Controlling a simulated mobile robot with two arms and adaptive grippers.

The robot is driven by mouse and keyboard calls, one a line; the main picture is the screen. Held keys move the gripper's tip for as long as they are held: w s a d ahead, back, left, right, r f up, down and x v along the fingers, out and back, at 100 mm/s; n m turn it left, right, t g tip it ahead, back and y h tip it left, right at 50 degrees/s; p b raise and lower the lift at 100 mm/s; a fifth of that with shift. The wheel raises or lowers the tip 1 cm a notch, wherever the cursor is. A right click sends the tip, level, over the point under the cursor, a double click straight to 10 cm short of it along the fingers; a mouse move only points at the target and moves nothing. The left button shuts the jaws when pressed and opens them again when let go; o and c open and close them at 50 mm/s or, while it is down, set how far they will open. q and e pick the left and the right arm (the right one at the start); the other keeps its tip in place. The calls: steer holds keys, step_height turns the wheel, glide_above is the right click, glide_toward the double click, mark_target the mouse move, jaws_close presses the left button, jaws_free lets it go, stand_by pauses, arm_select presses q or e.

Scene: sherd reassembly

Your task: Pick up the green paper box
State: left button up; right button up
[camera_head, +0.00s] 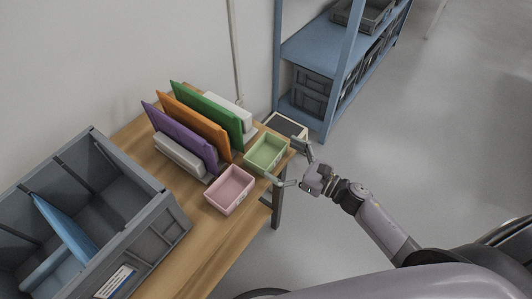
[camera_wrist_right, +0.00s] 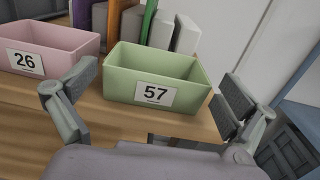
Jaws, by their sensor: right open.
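The green paper box (camera_head: 266,153) is a small open-topped box at the right end of the wooden table. In the right wrist view the green box (camera_wrist_right: 152,80) has a white label reading 57 and looks empty. My right gripper (camera_head: 290,164) is open, with its fingers spread toward either side of the box's near end. In the wrist view the fingers of my right gripper (camera_wrist_right: 155,98) stand left and right of the box, with no contact visible. My left gripper is not in view.
A pink box (camera_head: 230,190), labelled 26 in the wrist view, stands left of the green one. Purple, orange (camera_head: 196,122) and green folders stand behind. A grey crate (camera_head: 160,232) is at the left. A blue shelf (camera_head: 312,50) stands beyond the table.

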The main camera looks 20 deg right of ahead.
mark_target(256, 145)
steer(key=p+x, duration=0.1)
steer(key=x, duration=0.4)
steer(key=shift+w+a+f, duration=0.1)
steer(key=shift+c, duration=0.2)
steer(key=c, duration=0.6)
